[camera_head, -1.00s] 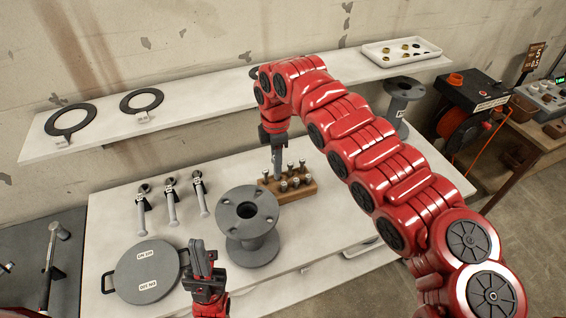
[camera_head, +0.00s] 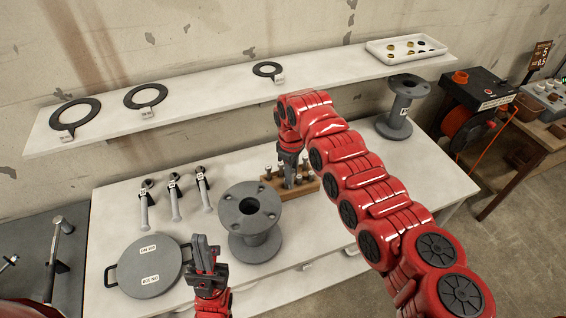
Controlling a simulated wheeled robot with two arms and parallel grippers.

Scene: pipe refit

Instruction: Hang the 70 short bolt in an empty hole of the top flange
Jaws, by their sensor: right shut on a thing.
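A grey flanged spool stands upright on the bench, with its top flange (camera_head: 233,208) facing up; the flange has a central bore and small holes around it. A wooden block (camera_head: 312,186) behind and right of it holds several short grey bolts (camera_head: 301,172) upright. My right gripper (camera_head: 290,178) points down at the block, shut on a bolt there that is mostly hidden by the fingers. I cannot read which bolt is the 70. My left gripper (camera_head: 206,252) is just left of the spool, fingers pointing up, apart from the bolts; its jaw gap is unclear.
A grey round cover with handles (camera_head: 150,285) lies left of the spool. Several wrenches (camera_head: 174,200) lie behind it. Black rings (camera_head: 75,113) and a white tray (camera_head: 385,51) are on the shelf. Another spool (camera_head: 402,105) stands at back right.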

